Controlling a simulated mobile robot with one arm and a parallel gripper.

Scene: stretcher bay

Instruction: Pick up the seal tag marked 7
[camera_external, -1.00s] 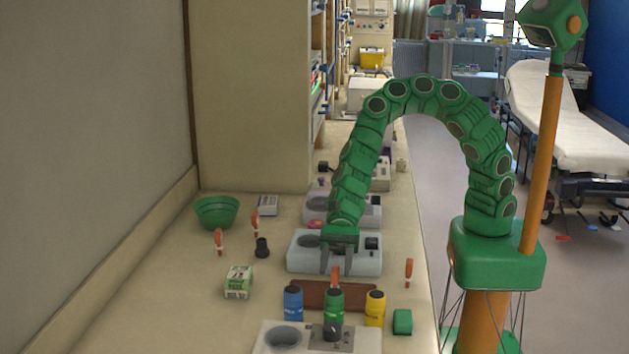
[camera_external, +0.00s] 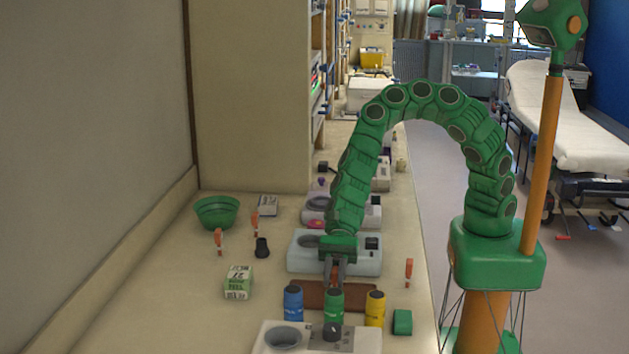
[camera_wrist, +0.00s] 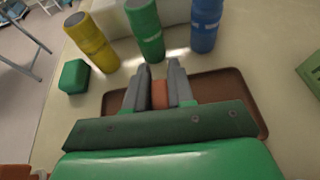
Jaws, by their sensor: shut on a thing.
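My gripper (camera_external: 335,283) is shut on an orange seal tag (camera_wrist: 159,95) over the brown tray (camera_wrist: 238,108). In the wrist view the tag sits between the two grey fingers. In the external view a bit of orange shows between them, and the tray (camera_external: 312,297) lies just below. No number can be read on the held tag. Similar orange tags stand on the counter: one at the left (camera_external: 218,242), one behind it (camera_external: 255,223), and one at the right (camera_external: 408,271). Their marks are too small to read.
Blue (camera_external: 293,303), green (camera_external: 334,306) and yellow (camera_external: 375,308) bottles stand close in front of the tray. A green block (camera_external: 402,322) is to their right. A green bowl (camera_external: 217,211), black cup (camera_external: 262,248) and small box (camera_external: 238,282) stand left. The counter's left front is clear.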

